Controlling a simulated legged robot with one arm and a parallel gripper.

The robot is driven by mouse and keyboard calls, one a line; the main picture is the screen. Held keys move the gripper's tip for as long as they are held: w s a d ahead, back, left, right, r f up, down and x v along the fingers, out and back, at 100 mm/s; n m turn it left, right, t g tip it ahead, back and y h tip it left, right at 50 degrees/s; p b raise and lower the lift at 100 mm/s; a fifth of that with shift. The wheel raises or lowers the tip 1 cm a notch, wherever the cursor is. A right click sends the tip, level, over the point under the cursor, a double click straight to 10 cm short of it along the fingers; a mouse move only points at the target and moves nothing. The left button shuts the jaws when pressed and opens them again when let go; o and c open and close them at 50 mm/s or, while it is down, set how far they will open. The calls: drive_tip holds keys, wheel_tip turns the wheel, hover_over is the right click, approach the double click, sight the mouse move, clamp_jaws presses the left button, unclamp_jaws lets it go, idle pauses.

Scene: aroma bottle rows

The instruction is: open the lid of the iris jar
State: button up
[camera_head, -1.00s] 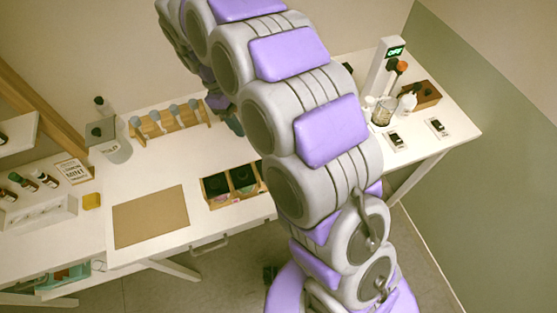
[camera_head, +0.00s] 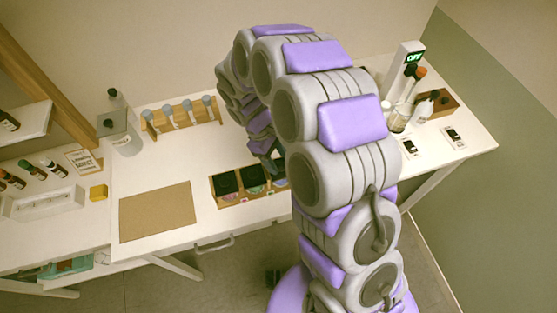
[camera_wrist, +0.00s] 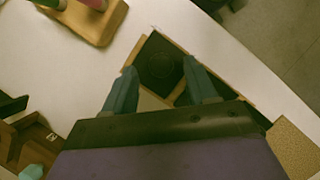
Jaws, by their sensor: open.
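A wooden box (camera_head: 216,194) near the table's front edge holds a row of jars with dark square lids. A left lid (camera_head: 226,181) and a middle lid (camera_head: 252,175) show plainly; the rightmost place is partly hidden by my arm. I cannot read which jar is the iris one. My gripper (camera_head: 264,148) is over the right part of the box, pointing down. In the wrist view its open fingers (camera_wrist: 160,68) stand on either side of a dark square lid (camera_wrist: 158,50), which looks shut. Nothing is held, and contact cannot be told.
A brown mat (camera_head: 157,211) lies left of the box. Behind stand a wooden rack (camera_head: 183,124) of grey-topped items and a large bottle (camera_head: 123,140). A glass beaker (camera_head: 397,121) and a white bottle (camera_head: 424,109) stand at right. Table around the box's left side is clear.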

drive_tip(key=shift+s+a+f, duration=0.1)
drive_tip(key=shift+a+f, duration=0.15)
drive_tip(key=shift+f, duration=0.4)
drive_tip(key=shift+d+r, duration=0.1)
drive_tip(key=shift+d, duration=0.55)
drive_tip(key=shift+c, duration=1.2)
drive_tip(key=shift+a, duration=0.35)
drive_tip(key=c, duration=0.6)
clamp_jaws()
